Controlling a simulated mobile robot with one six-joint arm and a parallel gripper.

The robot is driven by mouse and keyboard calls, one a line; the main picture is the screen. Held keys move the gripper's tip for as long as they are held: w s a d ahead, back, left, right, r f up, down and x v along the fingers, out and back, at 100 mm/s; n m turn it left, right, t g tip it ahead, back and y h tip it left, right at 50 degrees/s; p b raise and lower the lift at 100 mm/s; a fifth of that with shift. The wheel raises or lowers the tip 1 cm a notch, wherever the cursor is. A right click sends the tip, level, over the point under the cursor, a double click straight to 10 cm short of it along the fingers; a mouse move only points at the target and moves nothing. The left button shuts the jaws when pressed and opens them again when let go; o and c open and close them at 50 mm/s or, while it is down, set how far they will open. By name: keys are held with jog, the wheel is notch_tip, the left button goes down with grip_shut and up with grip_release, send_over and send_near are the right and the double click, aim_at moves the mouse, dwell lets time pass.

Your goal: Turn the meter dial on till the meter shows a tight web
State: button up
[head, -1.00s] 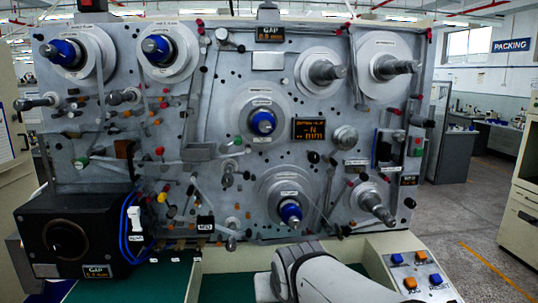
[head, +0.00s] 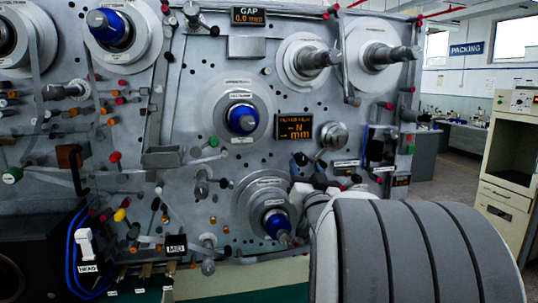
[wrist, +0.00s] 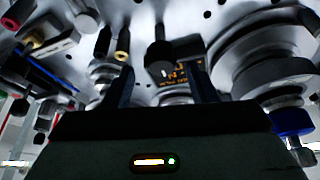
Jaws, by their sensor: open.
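The meter (head: 294,128) is a black display with orange characters on the panel. It shows dashes with N and mm, no clear number. The meter dial (head: 334,136), a round grey metal knob, sits just right of it. In the wrist view the meter (wrist: 183,73) appears turned over and partly hidden. Contact with the knob cannot be told.
A blue-tipped spindle (head: 277,226) stands below the meter, left of my arm. Another blue-tipped spindle (head: 241,118) is at its left. Grey spindles (head: 318,58) project above. A dark box (head: 380,146) is right of the dial. Floor opens at the right.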

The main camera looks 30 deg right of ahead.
aim_at(300, 155)
jog(key=p+x, duration=0.2)
jog(key=x, duration=0.4)
jog(key=shift+w, duration=0.2)
jog(key=c, duration=1)
jog(key=shift+m+b, duration=0.4)
jog(key=shift+b, duration=0.05)
jog(key=m+b, duration=0.1)
jog(key=m+g+h+b, duration=0.1)
jog(key=m+b, duration=0.1)
jog(key=shift+s+f+h+b, duration=0.1)
jog(key=shift+f+h+b, duration=0.15)
jog(key=shift+h+b, duration=0.05)
jog(key=m+g+h+b, duration=0.1)
jog(key=m+b, duration=0.1)
jog(key=m, duration=0.1)
jog(key=m+g+b, duration=0.1)
jog(key=m+b, duration=0.1)
jog(key=m, duration=0.1)
jog(key=shift+d+r+m+g+h+b, duration=0.1)
jog(key=shift+d+m+g+h+b, duration=0.1)
jog(key=shift+m+g+h+b, duration=0.15)
